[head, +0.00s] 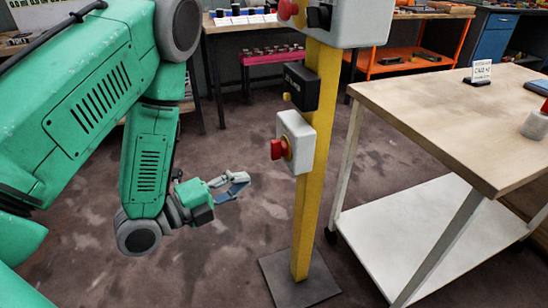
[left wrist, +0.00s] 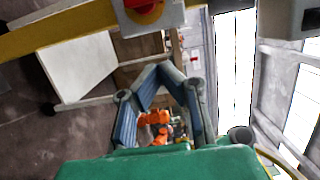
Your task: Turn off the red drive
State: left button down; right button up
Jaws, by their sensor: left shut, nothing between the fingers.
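A yellow post (head: 315,165) carries a pale grey box (head: 297,135) with a red knob (head: 279,149) on a yellow base. Higher up are a dark box (head: 302,87) with a small yellow knob and a larger grey box (head: 355,22) with a red knob (head: 287,9) and a black one. My green left gripper (head: 240,182) is shut and empty, left of and slightly below the lower red knob, apart from it. In the left wrist view the fingertips (left wrist: 158,75) meet, below a red knob (left wrist: 148,11) on a pale box at the top edge.
A wood-topped cart (head: 450,110) with a white lower shelf (head: 430,235) stands right of the post. Its top holds a small sign (head: 481,70) and another red-knobbed box (head: 536,122). The post's dark base plate (head: 300,285) sits on the floor. Floor around my left gripper is clear.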

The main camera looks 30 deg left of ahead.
aim_at(278, 149)
pick_arm(q)
jog(key=w+b, duration=0.1)
jog(key=w, duration=0.2)
jog(key=w+d, duration=0.1)
jog(key=w, duration=0.3)
jog(key=w+d+b, duration=0.1)
jog(key=w, duration=0.3)
jog(key=shift+b, duration=0.35)
jog(key=shift+w+a, duration=0.25)
jog(key=shift+w, duration=0.05)
jog(key=shift+r+n+p, duration=0.1)
jog(key=shift+n+p, duration=0.3)
jog(key=shift+w+a+r+n+g+p, duration=0.1)
jog(key=shift+n+g+p, duration=0.2)
jog(key=shift+n+p, duration=0.25)
